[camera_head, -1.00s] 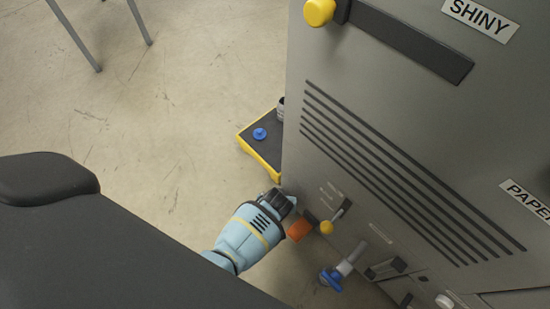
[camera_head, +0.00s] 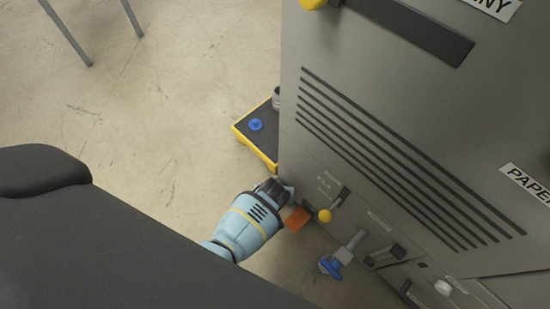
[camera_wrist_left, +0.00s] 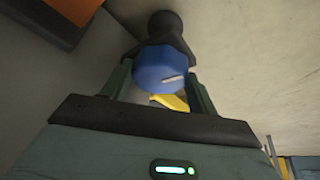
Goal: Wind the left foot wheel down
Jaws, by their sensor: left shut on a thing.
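In the left wrist view, a blue faceted wheel (camera_wrist_left: 158,66) with a pale mark on its face sits between the two fingers of my left gripper (camera_wrist_left: 160,88). A dark foot (camera_wrist_left: 166,27) shows just beyond the wheel. In the head view, my left gripper (camera_head: 283,190) is low at the near left corner of the grey machine (camera_head: 330,160), beside an orange block (camera_head: 297,219). The gripper hides the wheel in that view. My left gripper is shut on the wheel. My right gripper is not in view.
A yellow-edged black platform (camera_head: 255,136) with a blue knob (camera_head: 256,125) stands behind the corner. A yellow-knobbed lever (camera_head: 325,215) and a blue-handled pipe (camera_head: 331,267) are right of the gripper. Bare floor (camera_head: 170,130) lies left.

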